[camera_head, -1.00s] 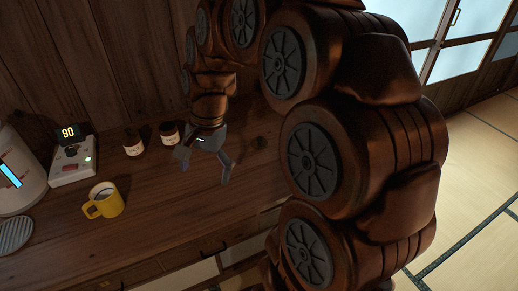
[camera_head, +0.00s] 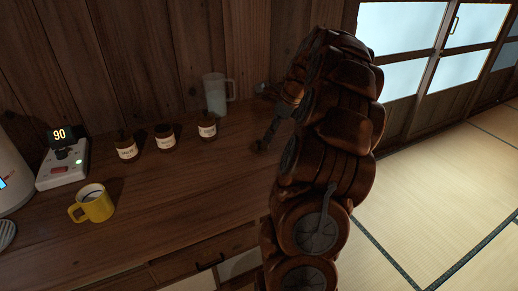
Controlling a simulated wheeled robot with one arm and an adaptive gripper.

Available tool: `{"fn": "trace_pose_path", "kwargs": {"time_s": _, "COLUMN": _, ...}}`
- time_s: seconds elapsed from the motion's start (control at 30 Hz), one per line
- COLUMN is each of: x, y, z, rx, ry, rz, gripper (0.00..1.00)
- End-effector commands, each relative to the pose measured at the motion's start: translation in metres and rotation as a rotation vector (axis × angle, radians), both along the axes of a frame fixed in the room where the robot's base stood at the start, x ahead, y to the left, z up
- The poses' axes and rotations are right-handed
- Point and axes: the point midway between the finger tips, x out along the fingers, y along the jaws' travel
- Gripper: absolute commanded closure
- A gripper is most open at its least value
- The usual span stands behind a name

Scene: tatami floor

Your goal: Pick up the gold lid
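A small dark, brownish-gold round thing, likely the gold lid (camera_head: 259,145), lies on the wooden counter beside my arm. It is small and dim, so its shape is hard to make out. My gripper (camera_head: 268,134) is low over the counter at the lid's upper right. One grey finger points down toward the lid, and its tip is very close to it; I cannot tell whether they touch. The rest of my gripper is hidden behind my bulky brown arm, so its opening does not show.
A yellow mug (camera_head: 96,206) and a scale reading 90 (camera_head: 62,170) are further left. The counter's front middle is clear.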

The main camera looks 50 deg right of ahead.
Motion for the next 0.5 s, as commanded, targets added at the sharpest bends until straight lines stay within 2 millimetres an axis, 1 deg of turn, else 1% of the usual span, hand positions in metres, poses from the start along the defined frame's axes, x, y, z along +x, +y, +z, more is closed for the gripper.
{"fn": "trace_pose_path", "kwargs": {"time_s": 0.1, "x": 0.005, "y": 0.003, "z": -0.011, "rx": 0.000, "ry": 0.000, "rz": 0.002, "gripper": 0.06}}
{"fn": "trace_pose_path", "kwargs": {"time_s": 0.37, "x": 0.015, "y": 0.006, "z": -0.026, "rx": 0.000, "ry": 0.001, "rz": 0.006, "gripper": 0.06}}
{"fn": "trace_pose_path", "kwargs": {"time_s": 0.5, "x": 0.027, "y": 0.008, "z": -0.042, "rx": 0.000, "ry": 0.001, "rz": 0.006, "gripper": 0.06}}
